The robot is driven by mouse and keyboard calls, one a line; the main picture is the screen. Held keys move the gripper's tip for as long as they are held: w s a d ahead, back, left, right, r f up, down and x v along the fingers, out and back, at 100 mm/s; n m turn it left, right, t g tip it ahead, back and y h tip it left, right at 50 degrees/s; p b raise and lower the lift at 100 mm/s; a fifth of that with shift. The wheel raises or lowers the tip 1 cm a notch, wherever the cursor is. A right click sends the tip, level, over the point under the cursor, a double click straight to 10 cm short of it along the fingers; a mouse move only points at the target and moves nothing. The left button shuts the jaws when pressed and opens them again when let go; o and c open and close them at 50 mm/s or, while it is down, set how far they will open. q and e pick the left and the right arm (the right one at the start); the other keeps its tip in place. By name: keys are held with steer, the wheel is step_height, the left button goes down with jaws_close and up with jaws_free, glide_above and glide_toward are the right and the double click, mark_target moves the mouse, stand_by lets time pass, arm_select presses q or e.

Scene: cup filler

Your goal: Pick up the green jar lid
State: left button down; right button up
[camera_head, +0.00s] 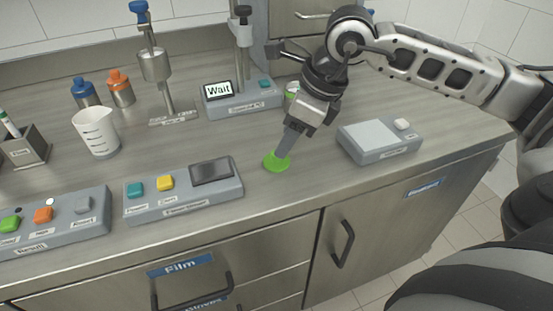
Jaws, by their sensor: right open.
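The green jar lid (276,161) lies flat on the grey counter, in front of the machine with the "Wait" display. My right gripper (285,147) comes down from the upper right, with its fingertips just above or at the lid. The fingers overlap one another in this view and hide part of the lid's back edge. The gripper is open; I cannot tell whether its fingers touch the lid. My left gripper is not in view.
A grey scale-like device (380,140) is to the right. A button panel (183,190) is to the left, near a white beaker (96,132). The counter's front edge is close.

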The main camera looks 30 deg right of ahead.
mark_target(276, 159)
steer(key=x, duration=0.4)
steer(key=shift+w+d+f, duration=0.1)
steer(key=shift+w+f, duration=0.25)
jaws_close()
steer(key=shift+r, duration=0.1)
